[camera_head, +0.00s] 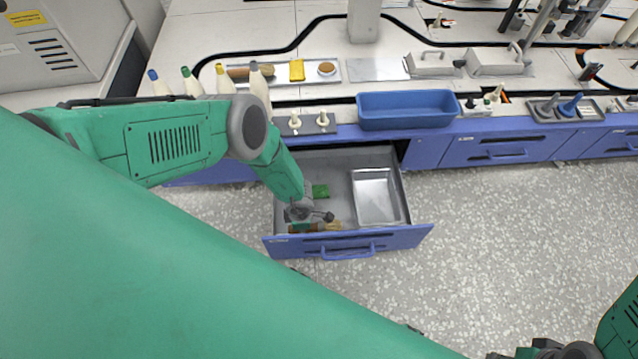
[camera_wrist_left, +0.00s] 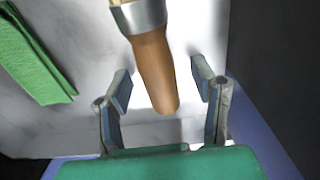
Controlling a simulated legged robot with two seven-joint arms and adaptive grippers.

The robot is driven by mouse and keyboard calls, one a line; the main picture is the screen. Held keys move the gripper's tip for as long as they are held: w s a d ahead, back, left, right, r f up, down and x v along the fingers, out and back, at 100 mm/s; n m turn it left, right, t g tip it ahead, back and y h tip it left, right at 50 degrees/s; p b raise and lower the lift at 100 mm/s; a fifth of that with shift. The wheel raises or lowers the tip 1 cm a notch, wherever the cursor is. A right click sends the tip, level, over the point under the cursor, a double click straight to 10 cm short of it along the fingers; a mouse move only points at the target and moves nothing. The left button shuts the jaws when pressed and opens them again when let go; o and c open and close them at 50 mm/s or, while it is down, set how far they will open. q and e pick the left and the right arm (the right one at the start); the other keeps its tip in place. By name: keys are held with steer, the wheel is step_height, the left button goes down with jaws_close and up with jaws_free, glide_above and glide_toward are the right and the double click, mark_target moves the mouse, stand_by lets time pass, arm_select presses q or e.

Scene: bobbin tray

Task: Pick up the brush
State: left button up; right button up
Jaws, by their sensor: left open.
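The brush (camera_head: 333,225) lies near the front of the open drawer, partly hidden by my left gripper (camera_head: 310,215). In the left wrist view, its brown wooden handle (camera_wrist_left: 155,70) and metal ferrule (camera_wrist_left: 142,16) show; the bristles are outside that view. My left gripper (camera_wrist_left: 162,88) is open, with one finger on each side of the handle and gaps visible on both sides. My right gripper (camera_head: 545,350) is only partly seen at the bottom right edge, and its fingers cannot be made out.
The grey drawer (camera_head: 365,241) has a blue front. It also holds a metal tray (camera_head: 376,200) at right and a green pad (camera_head: 320,190), also in the wrist view (camera_wrist_left: 35,60). Above, the counter carries a blue bin (camera_head: 406,108) and several bottles (camera_head: 260,88).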

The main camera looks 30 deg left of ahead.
arm_select(q)
steer(key=shift+a+f, duration=0.1)
steer(key=shift+f, duration=0.25)
steer(key=shift+a, duration=0.15)
steer(key=shift+c, duration=0.4)
steer(key=shift+d, duration=0.2)
jaws_close()
steer(key=shift+r, duration=0.1)
